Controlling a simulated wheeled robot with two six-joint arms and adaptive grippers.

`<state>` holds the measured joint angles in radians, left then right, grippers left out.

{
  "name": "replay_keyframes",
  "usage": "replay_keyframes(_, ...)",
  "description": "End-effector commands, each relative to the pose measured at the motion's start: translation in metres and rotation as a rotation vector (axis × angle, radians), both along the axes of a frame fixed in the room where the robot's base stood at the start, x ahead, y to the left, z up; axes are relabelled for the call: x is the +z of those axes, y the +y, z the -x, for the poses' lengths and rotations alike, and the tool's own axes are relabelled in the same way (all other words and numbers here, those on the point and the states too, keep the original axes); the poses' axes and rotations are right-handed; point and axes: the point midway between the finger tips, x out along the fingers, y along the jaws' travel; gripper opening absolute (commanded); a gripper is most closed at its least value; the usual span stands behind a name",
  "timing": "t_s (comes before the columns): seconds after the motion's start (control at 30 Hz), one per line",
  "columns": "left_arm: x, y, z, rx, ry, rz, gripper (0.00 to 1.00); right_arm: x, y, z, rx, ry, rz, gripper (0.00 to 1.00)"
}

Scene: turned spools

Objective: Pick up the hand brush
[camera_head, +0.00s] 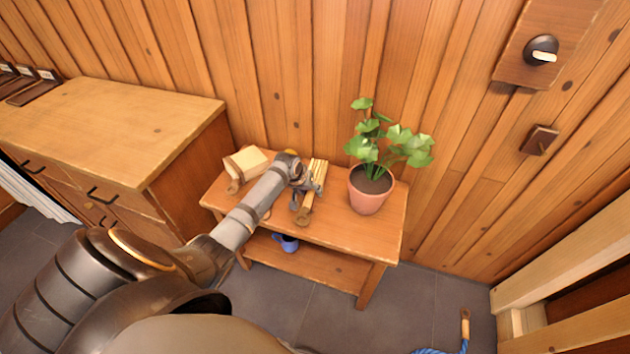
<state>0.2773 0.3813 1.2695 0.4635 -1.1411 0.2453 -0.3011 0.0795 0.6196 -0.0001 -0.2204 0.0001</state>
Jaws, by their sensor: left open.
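The hand brush (317,171) looks like the wooden piece with pale, striped bristles and a round-ended handle (304,214), lying on the small wooden table (335,232). My left gripper (309,188) is open, right at the middle of this brush, and hides part of it. I cannot tell whether the fingers touch it. My right gripper is not in view.
A cream block-like thing with a wooden handle (246,164) lies left of my left arm. A potted plant (368,192) stands close right of the brush. A blue mug (287,242) sits on the lower shelf. A wooden cabinet (110,125) stands left, the plank wall behind.

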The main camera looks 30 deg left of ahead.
Motion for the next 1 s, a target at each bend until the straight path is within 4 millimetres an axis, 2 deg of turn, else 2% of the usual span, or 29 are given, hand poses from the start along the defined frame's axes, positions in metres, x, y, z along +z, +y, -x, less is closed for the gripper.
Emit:
replay_keyframes(0.07, 0.0, 0.0, 0.0, 0.0, 0.0, 0.0, 0.5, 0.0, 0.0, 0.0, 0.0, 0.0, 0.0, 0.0)
replay_keyframes(0.43, 0.0, 0.0, 0.0, 0.0, 0.0, 0.0, 0.01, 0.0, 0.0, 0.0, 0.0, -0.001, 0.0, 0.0)
replay_keyframes(0.83, 0.004, 0.0, 0.0, 0.0, -0.002, -0.001, 0.0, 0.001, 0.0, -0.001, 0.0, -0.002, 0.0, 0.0)
replay_keyframes(0.93, 0.014, 0.0, -0.001, 0.001, -0.003, -0.001, 0.0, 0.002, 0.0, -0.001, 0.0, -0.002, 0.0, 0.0)
replay_keyframes(1.0, 0.027, 0.001, -0.001, 0.0, -0.005, -0.002, 0.0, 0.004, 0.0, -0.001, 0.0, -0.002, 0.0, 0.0)
